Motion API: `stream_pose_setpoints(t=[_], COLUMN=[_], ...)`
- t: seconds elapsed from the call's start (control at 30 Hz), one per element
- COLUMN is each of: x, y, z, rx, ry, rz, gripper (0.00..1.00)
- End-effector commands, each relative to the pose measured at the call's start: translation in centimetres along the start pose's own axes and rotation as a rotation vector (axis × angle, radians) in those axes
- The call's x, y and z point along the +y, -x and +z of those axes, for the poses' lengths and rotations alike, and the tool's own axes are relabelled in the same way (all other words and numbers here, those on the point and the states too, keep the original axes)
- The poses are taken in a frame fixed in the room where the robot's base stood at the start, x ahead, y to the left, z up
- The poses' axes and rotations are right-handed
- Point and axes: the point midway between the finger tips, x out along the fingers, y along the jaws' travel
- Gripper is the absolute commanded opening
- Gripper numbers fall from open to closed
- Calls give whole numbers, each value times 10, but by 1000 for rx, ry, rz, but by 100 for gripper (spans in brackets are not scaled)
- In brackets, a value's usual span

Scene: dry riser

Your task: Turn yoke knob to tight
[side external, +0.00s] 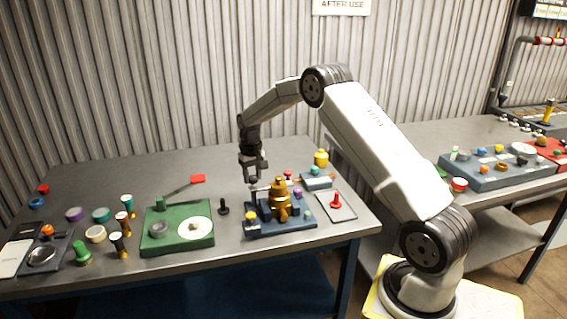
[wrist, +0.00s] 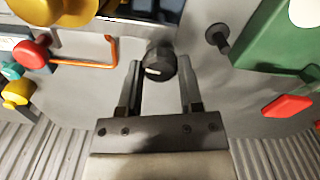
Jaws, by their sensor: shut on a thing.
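The yoke knob (wrist: 160,64) is a small black round knob with a short white mark on its face. In the wrist view it sits between the fingertips of my gripper (wrist: 160,75), which is shut on it. In the side view my gripper (side external: 254,177) points down over the left back part of a dark blue fixture (side external: 282,229). The fixture carries a brass valve body (side external: 280,196). The knob is small in the side view, and no tight marking can be read.
A green fixture (side external: 177,240) with a red-ended lever (side external: 197,179) stands to the left. A black peg (side external: 223,207) stands between the fixtures. A grey plate with a red handle (side external: 336,203) lies to the right. Several coloured caps and fittings stand at far left.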

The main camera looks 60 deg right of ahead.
Motion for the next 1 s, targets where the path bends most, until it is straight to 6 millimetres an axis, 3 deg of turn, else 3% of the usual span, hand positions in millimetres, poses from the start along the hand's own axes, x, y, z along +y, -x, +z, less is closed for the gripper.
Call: stream_pose_setpoints(t=[0.43,0.47,0.57,1.0], x=[0,0,0,0], y=[2,2,1,4], z=[-1,-1,-1,0], rx=[3,3,3,1], ry=[-17,-17,-16,-15], rz=[-1,-1,-1,0], gripper=[0,50,81,82])
